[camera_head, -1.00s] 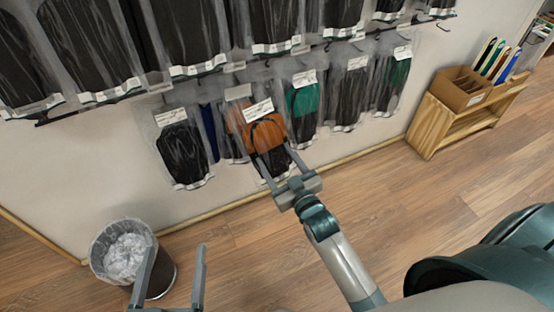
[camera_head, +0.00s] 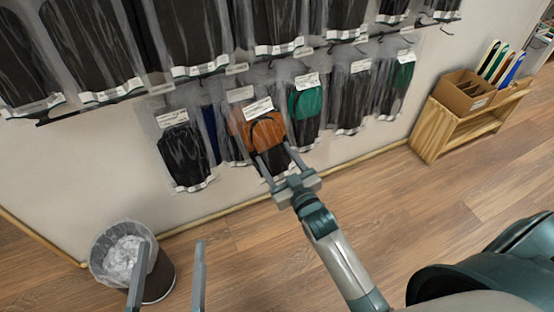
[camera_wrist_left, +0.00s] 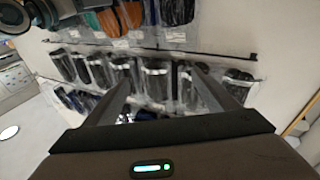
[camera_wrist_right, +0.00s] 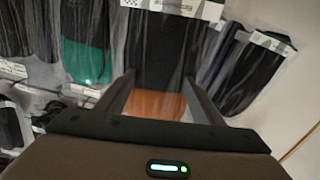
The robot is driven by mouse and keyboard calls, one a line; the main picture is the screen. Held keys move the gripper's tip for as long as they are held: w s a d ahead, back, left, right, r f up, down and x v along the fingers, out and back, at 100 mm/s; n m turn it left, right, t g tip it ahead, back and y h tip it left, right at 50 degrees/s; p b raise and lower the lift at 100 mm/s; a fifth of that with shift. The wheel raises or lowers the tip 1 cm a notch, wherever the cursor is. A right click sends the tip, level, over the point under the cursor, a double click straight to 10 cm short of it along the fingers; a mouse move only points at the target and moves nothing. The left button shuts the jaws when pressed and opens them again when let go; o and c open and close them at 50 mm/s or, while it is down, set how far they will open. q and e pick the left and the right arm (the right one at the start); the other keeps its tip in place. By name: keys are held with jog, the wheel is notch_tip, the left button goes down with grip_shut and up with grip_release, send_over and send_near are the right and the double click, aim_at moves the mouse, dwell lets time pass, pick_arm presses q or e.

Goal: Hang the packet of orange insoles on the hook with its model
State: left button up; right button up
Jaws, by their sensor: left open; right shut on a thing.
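The packet of orange insoles (camera_head: 264,132), clear with a white label at its top, is in the head view at the lower row of the wall rack. My right gripper (camera_head: 273,163) is shut on its lower part. In the right wrist view the orange (camera_wrist_right: 155,104) shows between the fingers, with black above it. Another orange packet (camera_head: 236,122) hangs just behind it to the left. The hook behind the held packet is hidden, so I cannot tell whether the packet is on it. My left gripper (camera_head: 168,275) is open and empty, low in front of the bin.
Black packets (camera_head: 183,155) and a green packet (camera_head: 305,104) hang on either side, close to the held one. An upper row of black packets (camera_head: 190,35) hangs above. A lined bin (camera_head: 160,278) stands at lower left, and a wooden shelf (camera_head: 432,128) with a cardboard box (camera_head: 463,90) at right.

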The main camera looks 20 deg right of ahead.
aim_at(273, 154)
jog(key=shift+w, duration=0.4)
jog(key=shift+w+f+b, duration=0.1)
jog(key=shift+w+b, duration=0.35)
jog(key=shift+b, duration=0.05)
jog(key=shift+w+b, duration=0.3)
jog(key=shift+w, duration=0.15)
jog(key=shift+w+b, duration=0.3)
jog(key=shift+w, duration=0.1)
jog(key=shift+w+f, duration=0.1)
jog(key=shift+w, duration=0.2)
jog(key=shift+w+a+b, duration=0.1)
jog(key=shift+w+b, duration=0.25)
jog(key=shift+b, duration=0.1)
jog(key=shift+w, duration=0.3)
pick_arm(q)
jog(key=s+a+r+t+h, duration=0.1)
jog(key=s+a+r+t, duration=0.1)
jog(key=r+t, duration=0.5)
jog(key=shift+s+a+r+h+b, duration=0.15)
jog(key=shift+s+r+h+b, duration=0.35)
jog(key=shift+r, duration=1.3)
pick_arm(e)
jog(key=shift+w+f, duration=0.25)
jog(key=shift+w, duration=0.4)
jog(key=shift+w+f, duration=0.25)
jog(key=shift+w, duration=0.4)
pick_arm(q)
jog(key=shift+r+p, duration=0.4)
pick_arm(e)
jog(key=shift+f, duration=0.1)
